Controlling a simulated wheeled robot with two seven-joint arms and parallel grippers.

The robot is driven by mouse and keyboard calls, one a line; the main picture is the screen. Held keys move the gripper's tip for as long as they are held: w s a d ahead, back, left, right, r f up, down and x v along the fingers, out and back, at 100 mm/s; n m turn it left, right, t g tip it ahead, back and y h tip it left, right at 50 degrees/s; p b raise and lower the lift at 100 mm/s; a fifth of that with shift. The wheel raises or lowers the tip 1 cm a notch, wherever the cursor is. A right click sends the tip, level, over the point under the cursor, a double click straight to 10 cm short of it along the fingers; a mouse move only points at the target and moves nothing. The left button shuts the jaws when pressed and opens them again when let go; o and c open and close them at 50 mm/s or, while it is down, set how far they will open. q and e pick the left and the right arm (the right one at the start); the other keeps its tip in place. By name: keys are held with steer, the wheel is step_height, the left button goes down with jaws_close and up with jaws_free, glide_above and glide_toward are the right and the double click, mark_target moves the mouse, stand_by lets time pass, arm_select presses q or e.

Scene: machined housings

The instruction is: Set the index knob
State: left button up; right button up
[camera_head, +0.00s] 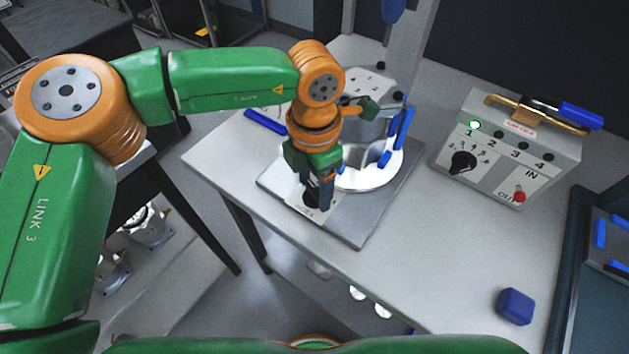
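A dark round knob (311,199) sits on a light label panel at the front corner of the grey base plate (358,226). My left gripper (318,195) points down right at this knob and hides part of it. I cannot tell whether its fingers touch the knob or how far apart they are. A grey control box (493,186) stands to the right, with a black pointer knob (463,162) on its face beside the digits 1 to 4. The green lamp (474,125) over 1 is lit. My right gripper is not in view.
On the base plate, a grey housing (361,95) with blue pads stands on a white round table (371,179). A blue block (515,306) lies near the front right of the grey table (411,275). A dark tray (569,320) is at the right edge. The table's front middle is clear.

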arm_select(q)
jaws_close()
steer(key=m+b, duration=0.1)
steer(key=m, duration=0.2)
steer(key=shift+f, duration=0.1)
steer(key=m+b, duration=0.1)
steer(key=m, duration=0.3)
steer(key=shift+m, duration=0.3)
steer(key=m, duration=0.5)
steer(key=shift+m, duration=2.7)
